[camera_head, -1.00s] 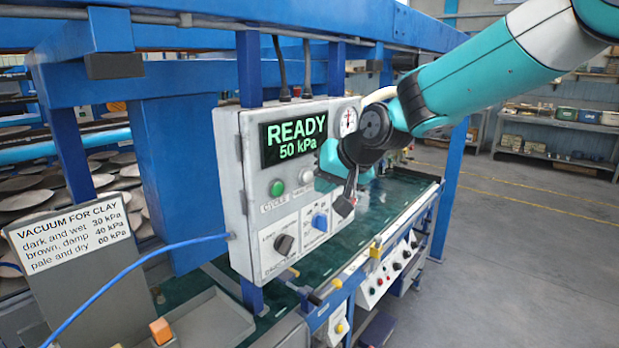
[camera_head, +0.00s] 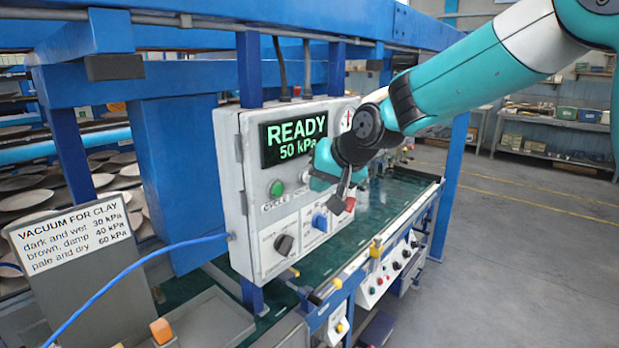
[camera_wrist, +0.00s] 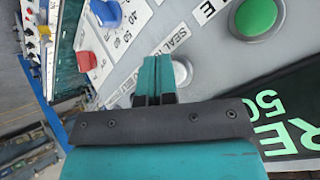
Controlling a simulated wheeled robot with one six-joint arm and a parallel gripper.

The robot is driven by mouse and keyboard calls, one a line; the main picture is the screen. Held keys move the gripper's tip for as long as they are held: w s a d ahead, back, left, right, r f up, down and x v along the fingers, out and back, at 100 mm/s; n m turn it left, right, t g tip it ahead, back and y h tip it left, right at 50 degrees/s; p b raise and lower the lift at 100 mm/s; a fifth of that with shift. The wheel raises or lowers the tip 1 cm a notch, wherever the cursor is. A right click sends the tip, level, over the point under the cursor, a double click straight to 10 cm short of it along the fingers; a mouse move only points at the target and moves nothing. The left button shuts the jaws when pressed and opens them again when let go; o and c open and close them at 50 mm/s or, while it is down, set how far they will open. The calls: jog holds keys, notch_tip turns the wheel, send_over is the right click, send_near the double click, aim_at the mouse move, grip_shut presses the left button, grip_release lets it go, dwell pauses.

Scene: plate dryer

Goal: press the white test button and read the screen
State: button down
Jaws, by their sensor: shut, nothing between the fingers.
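The screen (camera_head: 293,140) on the grey control box reads "READY 50 kPa" in green; part of it also shows in the wrist view (camera_wrist: 285,115). The white button (camera_wrist: 181,73) shows in the wrist view just right of my fingertips, partly behind them, beside a label starting "SEAL". In the head view my gripper covers most of that button. My gripper (camera_head: 341,202) is shut and empty in front of the box; its fingers also show in the wrist view (camera_wrist: 154,68). I cannot tell whether the fingertips touch the button.
A green button (camera_head: 277,188), a black knob (camera_head: 284,244) and a blue knob (camera_head: 320,221) sit on the same panel. A sign (camera_head: 75,235) lists vacuum for clay: 30, 40 and 60 kPa. A blue hose (camera_head: 130,268) runs to the box. Open floor lies right.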

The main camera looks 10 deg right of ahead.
jog(key=shift+w+a, duration=0.15)
jog(key=shift+w, duration=0.05)
jog(key=shift+s, duration=0.1)
dwell(0.4)
jog(key=shift+s+d+b, duration=0.3)
jog(key=shift+s+d, duration=0.25)
jog(key=shift+s, duration=0.1)
jog(key=s+d, duration=0.1)
jog(key=s, duration=0.1)
jog(key=s+d+b, duration=0.1)
jog(key=s+d, duration=0.1)
dwell(0.4)
jog(key=shift+s+a, duration=0.1)
jog(key=s+a+f+n+g+b, duration=0.1)
jog(key=s+f+n+g, duration=0.1)
jog(key=s, duration=0.7)
jog(key=s+a+f+n+g+b, duration=0.1)
jog(key=s+a+f+n+g, duration=0.1)
jog(key=s, duration=0.8)
jog(key=s+a+f+n+g+b, duration=0.1)
jog(key=s+a+f+n+g, duration=0.1)
jog(key=s, duration=0.7)
notch_tip(320, 180, down, 2)
jog(key=n+g, duration=0.1)
jog(key=n, duration=0.1)
jog(key=shift+s+a+n+g, duration=0.15)
jog(key=shift+s+n+g, duration=0.15)
jog(key=shift+s+g, duration=0.1)
